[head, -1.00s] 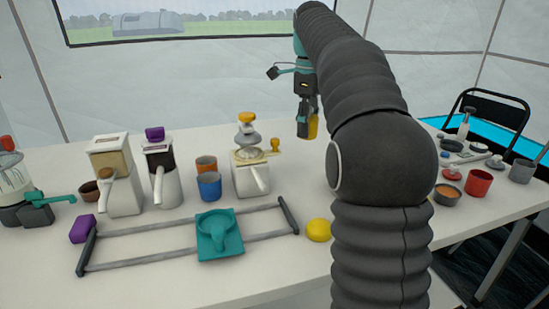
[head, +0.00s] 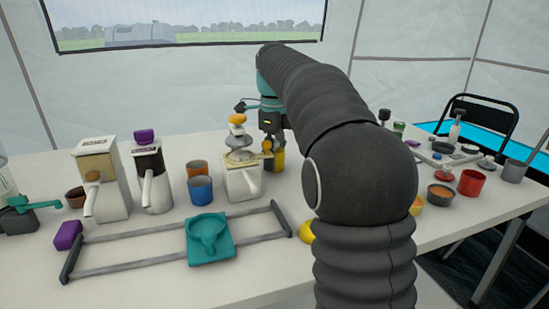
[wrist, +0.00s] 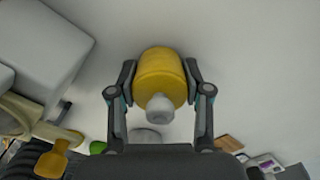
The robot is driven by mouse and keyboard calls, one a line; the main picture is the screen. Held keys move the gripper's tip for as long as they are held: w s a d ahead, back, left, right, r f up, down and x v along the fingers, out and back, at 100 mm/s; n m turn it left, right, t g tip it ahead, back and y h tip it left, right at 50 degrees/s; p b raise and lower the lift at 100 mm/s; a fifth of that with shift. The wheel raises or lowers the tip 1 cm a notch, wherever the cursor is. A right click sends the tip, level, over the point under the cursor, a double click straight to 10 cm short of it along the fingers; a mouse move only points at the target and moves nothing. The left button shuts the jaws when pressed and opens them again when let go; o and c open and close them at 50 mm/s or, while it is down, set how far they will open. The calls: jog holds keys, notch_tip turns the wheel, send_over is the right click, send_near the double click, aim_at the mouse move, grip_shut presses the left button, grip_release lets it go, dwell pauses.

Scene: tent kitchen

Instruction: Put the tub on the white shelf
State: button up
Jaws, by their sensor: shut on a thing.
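A yellow tub with a grey knob-like end (wrist: 160,75) sits between the fingers of my gripper (wrist: 158,80) in the wrist view, one finger against each side. In the head view the tub (head: 278,160) shows below my gripper (head: 273,140), close to the table, just right of and behind a white appliance with a grey dish and yellow knob (head: 243,180). I cannot tell whether the tub touches the table. My arm hides part of the area in front. I cannot pick out a white shelf.
A rail frame with a teal dish (head: 210,238) lies in front. A red cup (head: 471,182) and bowls are at right.

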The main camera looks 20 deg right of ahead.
jog(key=shift+f, duration=0.1)
jog(key=o, duration=1.3)
